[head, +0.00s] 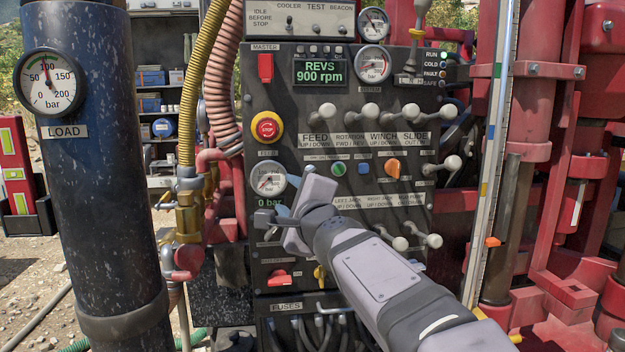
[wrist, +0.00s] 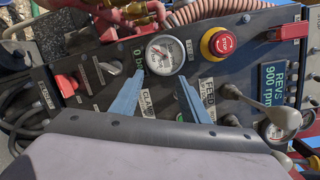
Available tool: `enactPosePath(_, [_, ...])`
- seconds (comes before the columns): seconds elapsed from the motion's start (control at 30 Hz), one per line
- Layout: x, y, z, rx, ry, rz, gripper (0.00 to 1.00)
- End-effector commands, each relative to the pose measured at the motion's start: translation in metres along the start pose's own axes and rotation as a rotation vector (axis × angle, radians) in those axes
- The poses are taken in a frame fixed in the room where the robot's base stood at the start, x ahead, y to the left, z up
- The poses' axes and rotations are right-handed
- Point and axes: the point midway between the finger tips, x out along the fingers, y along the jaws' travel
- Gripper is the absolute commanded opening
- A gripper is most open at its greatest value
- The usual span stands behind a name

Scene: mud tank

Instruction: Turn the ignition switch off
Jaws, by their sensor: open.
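No label reading ignition is legible, so I cannot tell which control is the ignition switch. My gripper (head: 272,207) is in front of the panel's left side, just below a pressure gauge. In the wrist view my gripper (wrist: 160,80) has its two blue fingers apart, with the gauge (wrist: 165,54) beyond them and nothing held.
A red emergency stop (head: 267,127) sits above the gauge. Several ball-ended levers (head: 369,112) stick out of the panel. The display (head: 320,72) reads 900 rpm.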

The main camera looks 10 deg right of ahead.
Motion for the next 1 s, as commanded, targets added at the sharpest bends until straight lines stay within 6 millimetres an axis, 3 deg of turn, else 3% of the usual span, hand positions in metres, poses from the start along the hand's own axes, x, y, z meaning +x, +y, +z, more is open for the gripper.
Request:
enactPosePath(0.03, [-0.001, -0.018, -0.008, 0.162, 0.035, -0.058, 0.41])
enactPosePath(0.1, [-0.003, -0.029, -0.023, 0.350, 0.082, -0.112, 0.41])
enactPosePath(0.3, [-0.007, -0.040, -0.043, 0.611, 0.134, -0.191, 0.41])
enactPosePath(0.67, [-0.004, -0.040, -0.044, 0.679, 0.128, -0.195, 0.41])
enactPosePath(1.0, [0.029, -0.045, -0.051, 0.676, 0.130, -0.194, 0.41])
